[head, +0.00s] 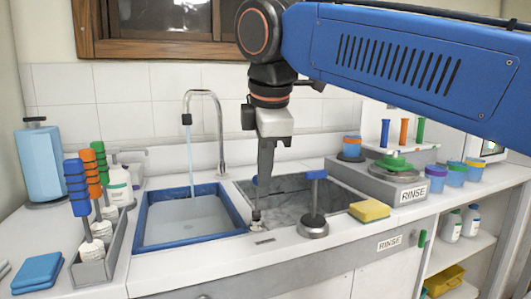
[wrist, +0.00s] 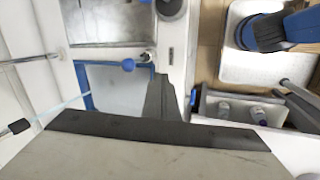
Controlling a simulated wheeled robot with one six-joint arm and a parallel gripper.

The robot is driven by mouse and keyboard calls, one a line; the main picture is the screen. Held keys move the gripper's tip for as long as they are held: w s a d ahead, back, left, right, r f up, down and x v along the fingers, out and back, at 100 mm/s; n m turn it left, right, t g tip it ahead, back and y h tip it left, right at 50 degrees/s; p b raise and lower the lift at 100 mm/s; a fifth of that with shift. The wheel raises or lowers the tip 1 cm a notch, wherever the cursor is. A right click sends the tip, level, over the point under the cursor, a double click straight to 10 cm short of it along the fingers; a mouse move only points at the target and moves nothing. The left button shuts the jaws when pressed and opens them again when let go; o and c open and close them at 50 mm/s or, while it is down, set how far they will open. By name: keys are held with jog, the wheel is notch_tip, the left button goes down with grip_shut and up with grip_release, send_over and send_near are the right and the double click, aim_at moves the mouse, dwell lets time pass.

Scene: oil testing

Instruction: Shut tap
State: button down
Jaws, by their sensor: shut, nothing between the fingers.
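The tap's curved metal spout (head: 218,120) rises behind the blue-rimmed sink (head: 146,222). The stream (wrist: 62,107) and nozzle (wrist: 18,127) also show in the wrist view. A small lever with a blue knob (head: 255,180) stands on the rim right of the basin; its knob (wrist: 128,65) and round metal base (wrist: 149,56) show in the wrist view. My gripper (head: 261,203) points down beside this lever, shut and empty, partly covering it. I cannot tell whether they touch.
A metal stand with a blue top (head: 314,200) and a yellow sponge (head: 369,210) stand right of the lever. A dark sink (head: 330,195) lies behind them. My arm crosses the upper right.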

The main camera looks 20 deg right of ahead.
aim_at(257, 196)
jog(key=shift+w+d+f, duration=0.15)
jog(key=shift+w+f, duration=0.15)
jog(key=shift+w, duration=0.45)
jog(key=shift+w+d+f, duration=0.15)
jog(key=shift+w+f, duration=0.2)
jog(key=shift+w, duration=0.45)
jog(key=shift+w+d+f, duration=0.15)
jog(key=shift+w+f, duration=0.15)
jog(key=shift+w, duration=0.45)
jog(key=shift+w+r, duration=0.2)
jog(key=shift+w, duration=0.35)
jog(key=shift+w+r, duration=0.15)
jog(key=shift+w, duration=0.35)
